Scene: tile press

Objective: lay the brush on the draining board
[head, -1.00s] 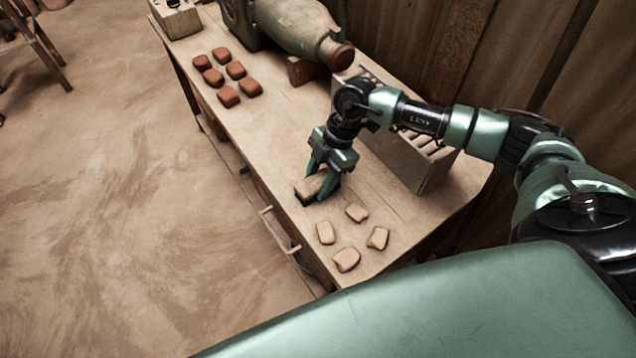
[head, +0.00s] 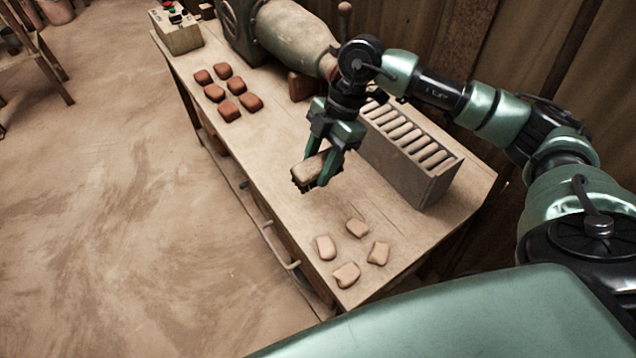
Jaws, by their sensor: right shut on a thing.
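My right gripper (head: 322,168) is shut on the brush (head: 309,170), a pale wooden block with dark bristles underneath. It holds the brush above the workbench (head: 290,215), apart from the top, slightly tilted. A grey box with a slatted top (head: 436,185) stands behind and to the right of the gripper along the back of the bench. It is the only thing here that looks like a draining board, though I cannot tell for sure. My left gripper is not in view.
Several pale clay pieces (head: 346,274) lie at the near end of the bench. Several red-brown tiles (head: 229,110) lie at the far left. A large green machine (head: 296,36) and a control box (head: 177,31) stand at the back. Bare bench top lies between the tile groups.

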